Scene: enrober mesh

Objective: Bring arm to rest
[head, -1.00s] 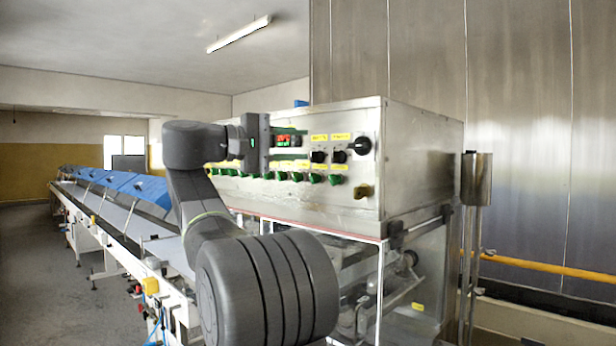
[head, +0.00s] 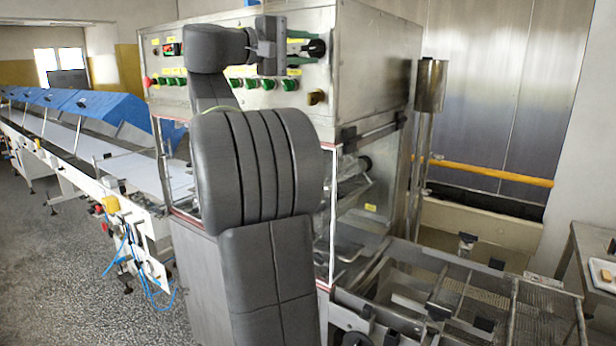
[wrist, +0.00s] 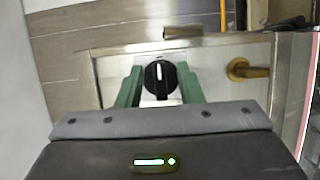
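My gripper (head: 305,46) is at the upper right of the steel control panel (head: 215,97) in the head view. Its two green fingers stand on either side of a black rotary knob (head: 317,48). In the wrist view my gripper (wrist: 160,80) has its fingers apart, with the black knob (wrist: 158,77) between them. The knob's white mark points about straight up. Narrow gaps seem to show between fingers and knob. My arm bends in front of the machine and hides part of the panel.
A brass-coloured knob (head: 316,97) sits below on the panel, near green switches (head: 252,84). A conveyor with blue covers (head: 100,107) runs back left. A steel post (head: 428,95) and a mesh conveyor (head: 480,300) stand right. A tray table (head: 592,270) is at far right.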

